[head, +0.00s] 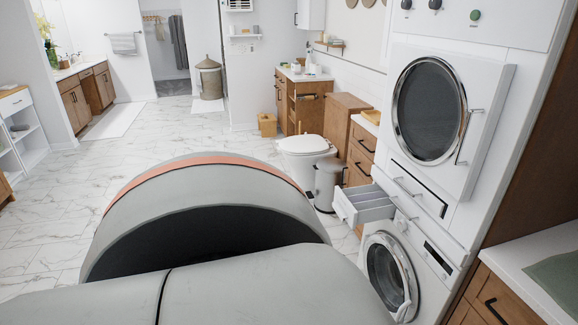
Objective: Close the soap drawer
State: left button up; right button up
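The soap drawer (364,205) is a white, compartmented drawer. It sticks out to the left from the front of the white washing machine (434,262), above its round door. The drawer stands open, and its dividers show from above. A large grey part of my own body with an orange band fills the lower left and middle of the head view. Neither of my grippers is in view.
A dryer (429,110) with a round glass door stands above the washer. A grey bin (328,184) and white toilet (305,152) stand behind the drawer. A counter (530,275) is at the lower right. Marble floor (160,135) is free at the left.

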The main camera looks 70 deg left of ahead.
aim_at(360, 205)
jog(key=u, duration=1.65)
jog(key=i+u, duration=0.3)
jog(key=i+l, duration=0.25)
jog(key=i+l+z, duration=0.15)
jog(key=i, duration=0.3)
